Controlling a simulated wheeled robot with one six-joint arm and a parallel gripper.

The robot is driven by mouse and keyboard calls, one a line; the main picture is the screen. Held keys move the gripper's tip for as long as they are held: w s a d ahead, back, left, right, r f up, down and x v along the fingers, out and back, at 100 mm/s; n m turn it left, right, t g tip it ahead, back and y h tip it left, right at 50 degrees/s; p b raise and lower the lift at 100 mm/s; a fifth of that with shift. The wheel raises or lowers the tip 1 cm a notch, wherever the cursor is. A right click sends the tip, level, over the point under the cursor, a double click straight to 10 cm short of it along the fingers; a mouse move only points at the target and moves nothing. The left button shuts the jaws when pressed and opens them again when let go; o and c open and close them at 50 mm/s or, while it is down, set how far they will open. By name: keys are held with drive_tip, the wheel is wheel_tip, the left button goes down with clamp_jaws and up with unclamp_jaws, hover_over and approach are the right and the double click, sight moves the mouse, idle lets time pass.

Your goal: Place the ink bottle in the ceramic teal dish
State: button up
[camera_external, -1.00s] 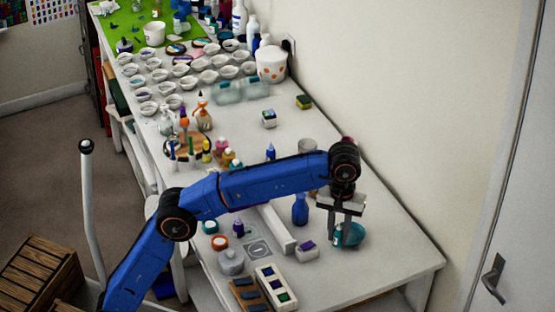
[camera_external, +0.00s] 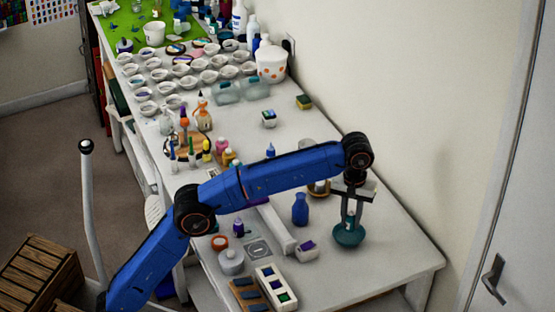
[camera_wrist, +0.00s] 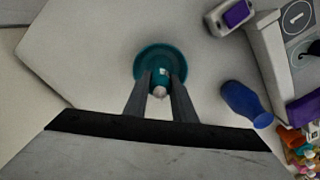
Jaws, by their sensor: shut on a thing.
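The teal dish (camera_external: 347,238) stands near the right end of the white table, and it also shows in the wrist view (camera_wrist: 144,57). My gripper (camera_external: 350,215) points straight down over the dish. Its fingers (camera_wrist: 160,93) are shut on the ink bottle (camera_wrist: 162,71), a small teal bottle with a pale cap and a white label. The bottle is upright and lies over the dish's middle in the wrist view. Its lower end is at or inside the dish; I cannot tell whether it touches the bottom.
A blue vase (camera_external: 300,210) stands just left of the dish. A white block with a purple top (camera_external: 307,249) and a long white bar (camera_external: 276,228) lie further left. The table (camera_external: 385,260) is clear right and in front of the dish.

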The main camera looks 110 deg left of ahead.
sight(350, 227)
drive_tip(key=shift+f, duration=1.8)
drive_tip(key=shift+f, duration=0.15)
drive_tip(key=o, duration=1)
wheel_tip(350, 227, up, 7)
drive_tip(key=shift+f, duration=0.15)
drive_tip(key=shift+r, duration=0.55)
drive_tip(key=shift+d, duration=0.1)
